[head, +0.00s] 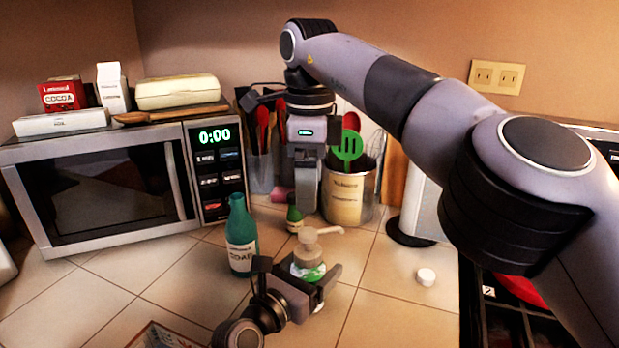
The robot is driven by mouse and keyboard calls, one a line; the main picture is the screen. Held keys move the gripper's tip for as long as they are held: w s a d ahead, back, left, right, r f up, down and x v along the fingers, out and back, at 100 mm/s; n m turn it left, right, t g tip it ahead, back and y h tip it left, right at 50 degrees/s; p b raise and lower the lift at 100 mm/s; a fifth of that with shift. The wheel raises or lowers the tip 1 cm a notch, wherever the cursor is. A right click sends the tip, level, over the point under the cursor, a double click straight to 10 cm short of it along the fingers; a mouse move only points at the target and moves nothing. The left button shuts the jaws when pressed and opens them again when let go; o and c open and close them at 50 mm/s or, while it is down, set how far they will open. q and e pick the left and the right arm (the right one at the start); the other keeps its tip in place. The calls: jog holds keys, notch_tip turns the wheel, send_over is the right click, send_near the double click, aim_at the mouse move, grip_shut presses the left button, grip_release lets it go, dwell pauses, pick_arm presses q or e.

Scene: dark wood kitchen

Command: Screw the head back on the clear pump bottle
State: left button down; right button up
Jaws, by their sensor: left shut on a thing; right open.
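The clear pump bottle (306,272), with a green label, stands on the tiled counter, its lower part partly hidden by my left gripper. My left gripper (312,284) is shut on the bottle's body. The beige pump head (312,244) sits upright at the bottle's top, its spout pointing right. I cannot tell whether its thread is engaged. My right gripper (306,196) is open and empty, pointing down above and slightly left of the pump head, apart from it.
A green bottle (241,240) stands close left, and a small green bottle (294,214) is just behind. A utensil crock (347,198) stands at the back. A microwave (100,185) fills the left.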

aim_at(309, 232)
jog(key=shift+n, duration=0.5)
jog(key=shift+f, duration=5.95)
jog(key=shift+c, duration=0.3)
jog(key=c, duration=1.2)
jog(key=m, duration=1.2)
jog(key=o, duration=1.2)
jog(key=shift+c, duration=0.2)
